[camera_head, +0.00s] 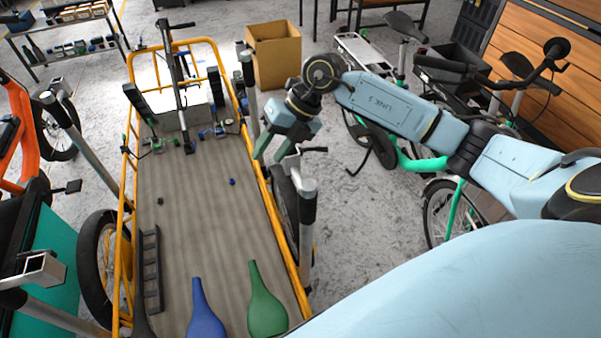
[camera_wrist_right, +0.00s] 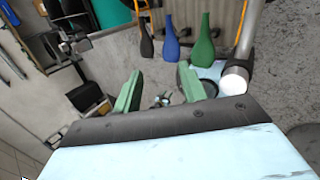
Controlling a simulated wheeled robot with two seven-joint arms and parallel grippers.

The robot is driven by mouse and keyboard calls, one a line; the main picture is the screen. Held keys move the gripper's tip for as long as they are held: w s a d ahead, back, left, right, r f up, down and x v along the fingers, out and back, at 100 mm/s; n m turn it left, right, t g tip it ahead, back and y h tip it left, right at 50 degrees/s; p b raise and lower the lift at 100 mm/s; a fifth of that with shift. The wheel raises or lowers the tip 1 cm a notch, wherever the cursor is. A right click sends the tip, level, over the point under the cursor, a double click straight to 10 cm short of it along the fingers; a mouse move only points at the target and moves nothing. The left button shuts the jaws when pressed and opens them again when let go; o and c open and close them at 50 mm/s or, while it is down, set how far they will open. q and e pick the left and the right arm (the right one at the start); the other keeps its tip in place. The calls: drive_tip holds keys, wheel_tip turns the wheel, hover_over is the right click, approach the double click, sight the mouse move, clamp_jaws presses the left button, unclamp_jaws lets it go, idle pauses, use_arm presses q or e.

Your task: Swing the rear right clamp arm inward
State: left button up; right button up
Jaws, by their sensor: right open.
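A cargo bike with a yellow rail frame (camera_head: 263,190) around a grey bed (camera_head: 200,215) fills the left half of the head view. Grey clamp arms with black ends stand along both sides: a far right one (camera_head: 250,82), a near right one (camera_head: 308,215) and a far left one (camera_head: 75,128). I cannot tell for sure which is the rear right one. My right gripper (camera_head: 275,150) is open and empty above the right rail, between the two right arms. In the wrist view its green fingers (camera_wrist_right: 160,70) stand apart, with a pale-ended clamp arm (camera_wrist_right: 236,78) beside them at the right.
A cardboard box (camera_head: 273,55) stands behind the right rail. Green bikes (camera_head: 450,190) stand at right. An orange bike (camera_head: 20,135) is at left.

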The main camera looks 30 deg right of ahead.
sight(300, 177)
drive_tip(key=d+m+g+h, duration=0.1)
drive_tip(key=d+h, duration=0.3)
drive_tip(key=d, duration=0.6)
drive_tip(key=x, duration=1.3)
drive_tip(key=shift+s+d+f, duration=0.1)
drive_tip(key=shift+s+f, duration=0.1)
drive_tip(key=shift+c, duration=0.4)
clamp_jaws()
